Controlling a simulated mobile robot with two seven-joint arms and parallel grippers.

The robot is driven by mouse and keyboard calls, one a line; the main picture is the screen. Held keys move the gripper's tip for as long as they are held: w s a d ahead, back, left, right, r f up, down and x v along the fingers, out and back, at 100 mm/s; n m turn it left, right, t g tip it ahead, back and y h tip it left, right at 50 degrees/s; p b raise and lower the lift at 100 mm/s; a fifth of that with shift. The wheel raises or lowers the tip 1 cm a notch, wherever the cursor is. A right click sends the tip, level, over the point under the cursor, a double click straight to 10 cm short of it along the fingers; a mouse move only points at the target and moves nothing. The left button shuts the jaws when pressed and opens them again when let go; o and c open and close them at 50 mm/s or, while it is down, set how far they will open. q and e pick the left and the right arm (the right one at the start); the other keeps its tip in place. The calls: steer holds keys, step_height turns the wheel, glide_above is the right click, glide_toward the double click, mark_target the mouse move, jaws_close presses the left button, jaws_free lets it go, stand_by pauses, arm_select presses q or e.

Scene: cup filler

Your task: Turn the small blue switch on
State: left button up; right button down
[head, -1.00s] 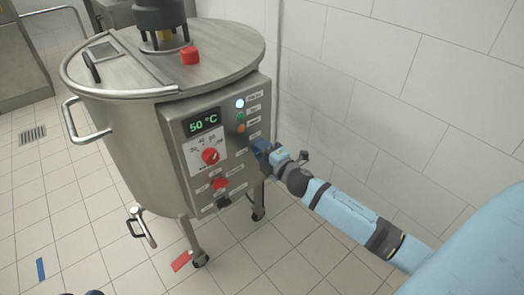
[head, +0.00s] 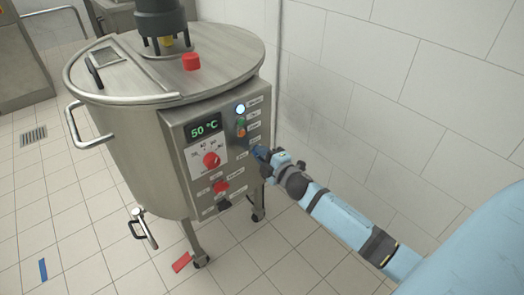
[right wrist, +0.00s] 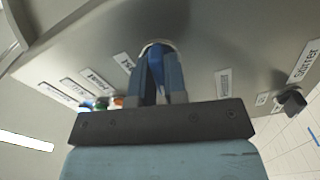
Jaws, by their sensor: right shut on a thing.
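The small blue switch (right wrist: 156,66) is on the grey control panel (head: 182,140) of the steel kettle, at the panel's right edge. In the right wrist view it lies between my two fingers, which cover much of it. My right gripper (head: 261,154) is shut on the switch, and its fingertips (right wrist: 158,58) reach close to the panel face. In the head view the gripper hides most of the switch. I cannot read its on or off position. My left gripper is in neither view now.
The panel has a red dial (head: 211,160), a lower red switch (head: 221,187), a black switch (head: 224,204) and a lit white lamp (head: 240,109). The display (head: 205,127) reads 50 °C. A tiled wall (head: 400,110) stands behind my right arm.

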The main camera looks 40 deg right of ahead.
arm_select(q)
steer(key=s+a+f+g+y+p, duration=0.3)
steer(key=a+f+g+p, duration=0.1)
steer(key=p, duration=0.8)
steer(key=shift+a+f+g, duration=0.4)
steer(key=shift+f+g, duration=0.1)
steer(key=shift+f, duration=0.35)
arm_select(e)
steer(key=shift+m, duration=7.6)
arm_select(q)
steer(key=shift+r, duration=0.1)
arm_select(e)
steer(key=c, duration=1.2)
jaws_free()
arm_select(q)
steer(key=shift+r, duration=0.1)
arm_select(e)
steer(key=shift+o, duration=0.2)
arm_select(q)
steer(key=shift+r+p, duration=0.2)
steer(key=shift+p, duration=0.7)
arm_select(e)
steer(key=s+d, duration=0.1)
steer(key=s, duration=1.3)
